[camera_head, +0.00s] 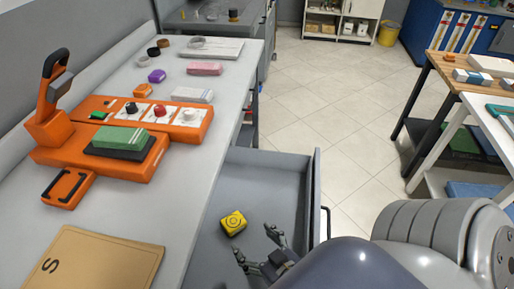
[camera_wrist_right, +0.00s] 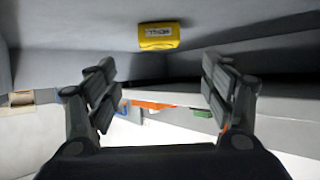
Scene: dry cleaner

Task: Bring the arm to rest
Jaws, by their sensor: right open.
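My right gripper (camera_head: 256,245) is open in the head view, at the open drawer (camera_head: 268,166) under the grey counter. Its fingers are spread apart with nothing between them, as the right wrist view also shows (camera_wrist_right: 160,88). A yellow object (camera_head: 233,223) lies on the drawer floor just beyond the fingertips, apart from them. It also shows at the top of the right wrist view (camera_wrist_right: 159,36). My right arm reaches in from the bottom right of the head view. My left gripper is not in view.
The drawer front (camera_head: 317,195) stands close beside my right arm. The counter (camera_head: 207,139) carries an orange machine (camera_head: 108,157), a brown folder (camera_head: 100,262) and several small items. Tiled floor (camera_head: 335,110) is open beyond the drawer. A wooden-topped table (camera_head: 452,77) stands at the right.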

